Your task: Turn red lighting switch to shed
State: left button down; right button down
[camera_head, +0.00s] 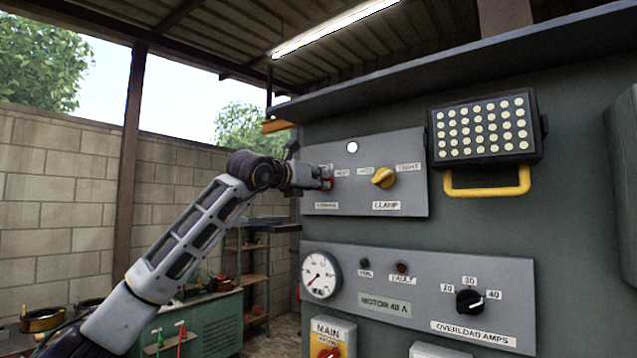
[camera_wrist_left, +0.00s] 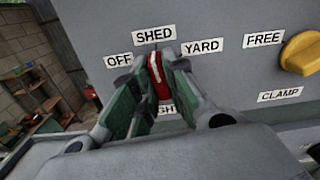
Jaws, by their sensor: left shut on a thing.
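The red lighting switch (camera_wrist_left: 158,74) sits on the grey upper panel (camera_head: 408,150), below the labels OFF (camera_wrist_left: 118,60), SHED (camera_wrist_left: 154,35) and YARD (camera_wrist_left: 201,46). In the left wrist view its white line points up and slightly left, roughly at SHED. My left gripper (camera_wrist_left: 153,82) is shut on the switch, one finger on each side, and hides its lower part. In the head view the left gripper (camera_head: 324,178) reaches the panel's left part, and a little red of the switch shows at its tips. My right gripper is not in view.
The yellow clamp knob (camera_head: 383,178) is on the same panel, right of the switch. A lamp with a yellow handle (camera_head: 487,181) hangs further right. Below are a gauge (camera_head: 321,275) and a black overload knob (camera_head: 469,301). A green workbench (camera_head: 196,320) stands at lower left.

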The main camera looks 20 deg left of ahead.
pick_arm(q)
jog(key=shift+f+m, duration=0.1)
jog(key=shift+m, duration=0.4)
jog(key=c, duration=1.4)
grip_release()
jog(key=shift+c, duration=0.2)
jog(key=shift+s, duration=0.1)
jog(key=v, duration=1.1)
jog(key=shift+s+a, duration=0.15)
jog(key=shift+s, duration=0.25)
